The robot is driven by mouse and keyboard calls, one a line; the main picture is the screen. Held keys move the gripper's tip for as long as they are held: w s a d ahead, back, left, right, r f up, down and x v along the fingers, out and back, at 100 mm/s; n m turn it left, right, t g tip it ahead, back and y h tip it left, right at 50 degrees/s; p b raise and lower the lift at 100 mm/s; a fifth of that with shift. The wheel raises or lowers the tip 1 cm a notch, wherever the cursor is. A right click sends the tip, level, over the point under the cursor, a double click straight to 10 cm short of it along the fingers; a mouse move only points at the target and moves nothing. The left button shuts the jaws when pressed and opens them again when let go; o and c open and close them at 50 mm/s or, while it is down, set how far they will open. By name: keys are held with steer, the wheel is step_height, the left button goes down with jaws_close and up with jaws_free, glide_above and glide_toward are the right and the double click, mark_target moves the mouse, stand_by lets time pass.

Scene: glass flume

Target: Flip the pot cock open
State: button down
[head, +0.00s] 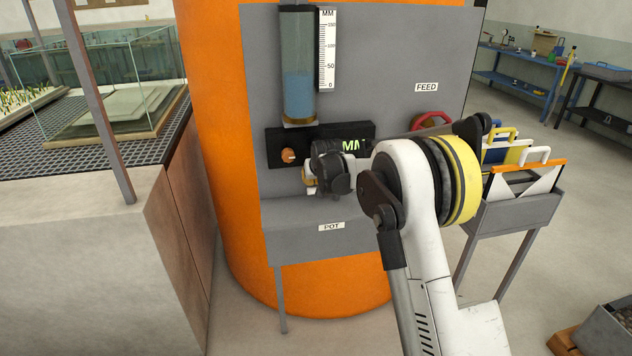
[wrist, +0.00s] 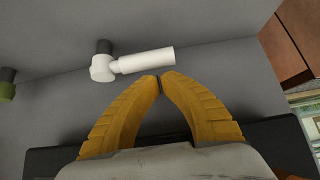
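The pot cock (wrist: 140,63) shows in the wrist view as a white valve body at the left with a white cylindrical lever pointing right. It stands out from a grey surface on a dark stem. My gripper (wrist: 160,83) has two yellow fingers whose tips meet, with nothing visible between them. The tips are just below the lever in that picture; I cannot tell whether they touch it. In the head view my gripper (head: 309,184) is in front of the grey panel, above the POT label (head: 331,226). My wrist hides most of the cock there.
A glass gauge tube (head: 298,70) with blue liquid stands above, beside a millimetre scale (head: 327,50). An orange knob (head: 288,155) is close to my gripper. A red handwheel (head: 432,121) sits under the FEED label (head: 427,87). A grey folder rack (head: 513,215) stands at the right.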

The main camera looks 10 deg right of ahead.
steer(key=shift+x, duration=1.25)
